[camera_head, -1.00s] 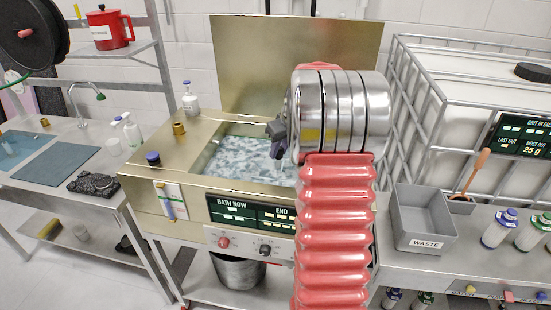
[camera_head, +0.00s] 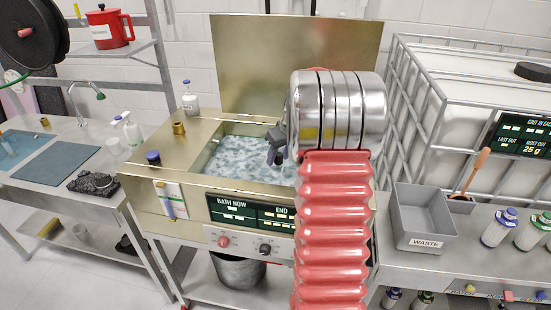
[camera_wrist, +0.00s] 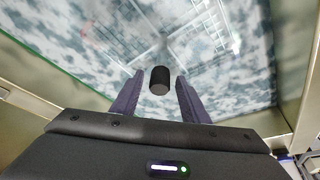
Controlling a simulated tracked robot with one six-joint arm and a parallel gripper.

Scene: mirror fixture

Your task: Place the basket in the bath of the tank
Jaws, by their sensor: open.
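The tank (camera_head: 165,150) is a brass-coloured box with its lid raised at the back. Its bath (camera_head: 228,158) holds mottled white and blue-grey liquid. My gripper (camera_head: 274,156) points down over the right part of the bath. In the wrist view my gripper (camera_wrist: 160,77) has its two purple fingers apart. A dark cylindrical knob (camera_wrist: 160,82) shows in the gap between them, with clear space on both sides. Pale thin lines like a wire frame show around it in the bath; I cannot tell surely whether they are the basket. My wrist hides the bath's right end in the head view.
A grey waste bin (camera_head: 420,222) stands on the bench to the right, near capped bottles (camera_head: 497,230). A sink bench (camera_head: 50,150) is on the left.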

